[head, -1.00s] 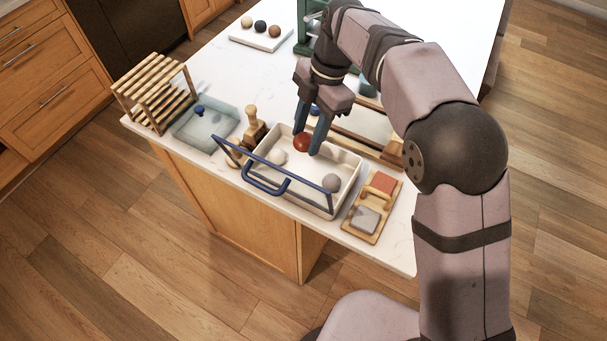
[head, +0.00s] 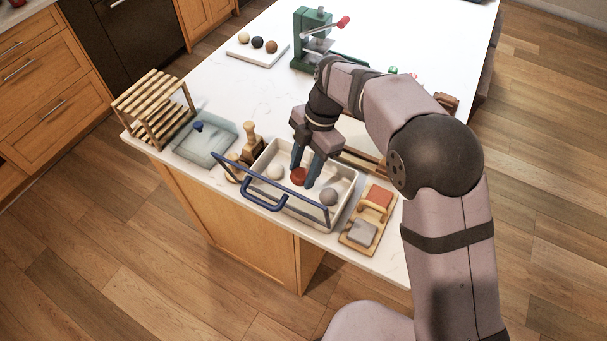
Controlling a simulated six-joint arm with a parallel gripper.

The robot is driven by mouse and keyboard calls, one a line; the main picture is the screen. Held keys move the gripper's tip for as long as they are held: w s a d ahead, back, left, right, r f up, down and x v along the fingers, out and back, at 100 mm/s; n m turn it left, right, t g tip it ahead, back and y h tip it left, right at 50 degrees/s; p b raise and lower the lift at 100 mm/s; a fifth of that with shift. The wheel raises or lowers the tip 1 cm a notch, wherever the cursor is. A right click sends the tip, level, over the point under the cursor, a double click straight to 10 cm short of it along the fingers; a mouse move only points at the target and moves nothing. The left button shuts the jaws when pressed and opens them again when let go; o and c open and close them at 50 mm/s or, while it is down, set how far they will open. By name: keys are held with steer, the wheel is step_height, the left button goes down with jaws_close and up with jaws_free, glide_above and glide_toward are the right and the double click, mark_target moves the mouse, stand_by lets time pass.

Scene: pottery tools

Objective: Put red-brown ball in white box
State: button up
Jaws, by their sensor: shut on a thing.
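The red-brown ball (head: 298,177) is between the blue fingers of my gripper (head: 304,178), which is shut on it. The fingers point down inside the outline of the white box (head: 286,188), and the ball is low, over the box floor. I cannot tell whether the ball touches the floor. The box is an open tray with a blue handle frame at its front. It also holds a whitish ball (head: 276,171) to the left and a grey ball (head: 328,196) to the right.
The blue handle (head: 264,193) sticks out in front of the box. A wooden stamp (head: 249,145) and a glassy lidded tray (head: 205,143) stand at left. A wooden tool tray (head: 368,218) lies close at right. A green press (head: 313,40) and a board with balls (head: 258,56) are farther back.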

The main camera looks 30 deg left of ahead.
mark_target(306, 171)
steer(key=shift+f+p, duration=0.5)
steer(key=shift+f, duration=1.1)
steer(key=shift+f, duration=0.15)
steer(key=o, duration=1.1)
steer(key=shift+r, duration=0.25)
steer(key=shift+w+r, duration=0.1)
steer(key=shift+r, duration=0.05)
steer(key=b+v, duration=0.3)
steer(key=v, duration=0.8)
steer(key=shift+r+b, duration=0.25)
steer(key=shift+b, duration=0.05)
steer(key=shift+d, duration=0.1)
